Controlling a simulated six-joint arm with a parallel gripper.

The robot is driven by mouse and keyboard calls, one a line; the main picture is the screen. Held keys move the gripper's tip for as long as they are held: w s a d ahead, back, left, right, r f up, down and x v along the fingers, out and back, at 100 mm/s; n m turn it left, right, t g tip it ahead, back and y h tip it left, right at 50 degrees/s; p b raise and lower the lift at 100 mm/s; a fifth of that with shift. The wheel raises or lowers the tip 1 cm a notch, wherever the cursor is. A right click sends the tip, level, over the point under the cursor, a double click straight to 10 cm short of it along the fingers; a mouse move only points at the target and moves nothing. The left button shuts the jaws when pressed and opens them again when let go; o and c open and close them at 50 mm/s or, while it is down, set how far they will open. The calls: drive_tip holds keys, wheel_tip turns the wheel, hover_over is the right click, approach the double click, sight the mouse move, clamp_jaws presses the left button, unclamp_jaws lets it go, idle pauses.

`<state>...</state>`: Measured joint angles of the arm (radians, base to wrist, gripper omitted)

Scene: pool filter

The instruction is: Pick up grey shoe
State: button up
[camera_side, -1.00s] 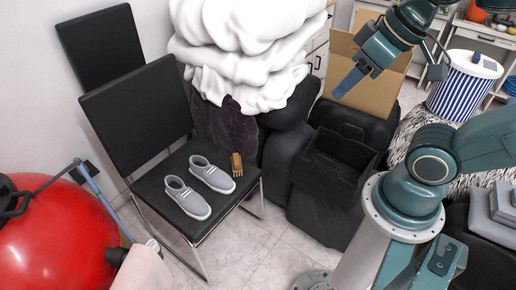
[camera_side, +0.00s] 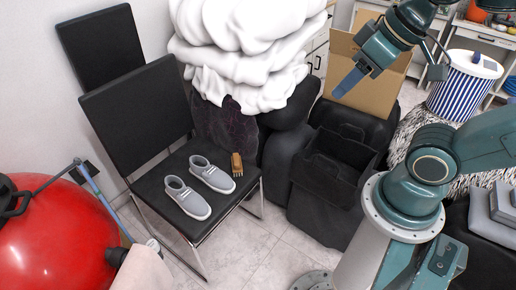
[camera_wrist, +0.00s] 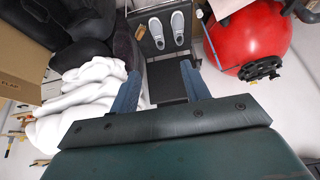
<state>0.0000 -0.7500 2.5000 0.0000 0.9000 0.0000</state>
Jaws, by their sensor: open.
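A pair of grey shoes with white soles sits side by side on the black seat of a chair (camera_side: 160,184). One grey shoe (camera_side: 187,198) is at the front left and the other grey shoe (camera_side: 212,175) is to its right. In the wrist view the two grey shoes (camera_wrist: 157,33) (camera_wrist: 178,28) show at the top, beyond my fingertips. My gripper (camera_side: 349,82) is high at the upper right in the side view, well apart from the shoes. In the wrist view my gripper (camera_wrist: 160,78) has its blue fingers spread apart with nothing between them.
A small brown brush (camera_side: 237,165) lies on the seat right of the shoes. A white draped heap (camera_side: 245,50) and a black crate (camera_side: 335,165) stand between the chair and my arm. A red ball-shaped tank (camera_side: 60,235) is at left. A cardboard box (camera_side: 375,90) stands behind my gripper.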

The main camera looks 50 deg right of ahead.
drive_tip(key=o, duration=0.9)
drive_tip(key=shift+c, duration=0.2)
